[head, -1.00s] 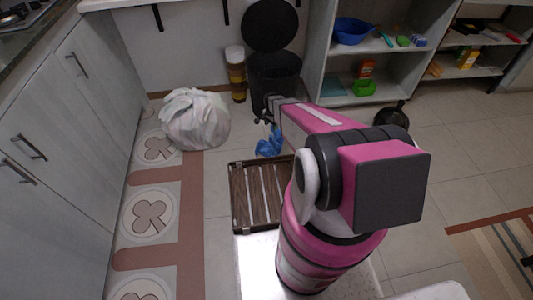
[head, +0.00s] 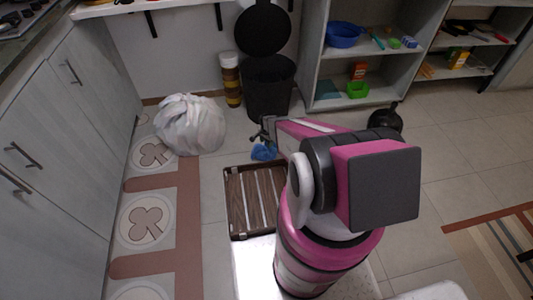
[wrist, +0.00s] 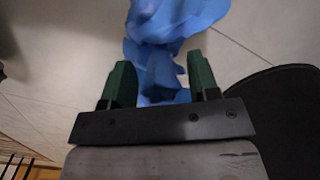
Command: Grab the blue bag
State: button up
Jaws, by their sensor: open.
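The blue bag (head: 264,152) lies on the floor just beyond the slatted wooden rack, partly hidden by my arm in the head view. In the wrist view the crumpled blue bag (wrist: 165,35) fills the top middle, and a part of it reaches down between my green fingertips. My gripper (wrist: 160,82) is open, with the fingers on either side of this part of the bag. In the head view my gripper (head: 263,133) is small and dark, over the bag. Whether the fingers touch the bag cannot be told.
A black trash bin (head: 268,92) with a raised lid stands behind the bag. A white full bag (head: 190,125) sits to the left. The wooden rack (head: 233,205) lies in front. Shelves (head: 385,85) with small items stand at the back right.

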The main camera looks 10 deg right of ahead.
jog(key=shift+f, duration=0.8)
grip_shut()
jog(key=shift+r, duration=0.1)
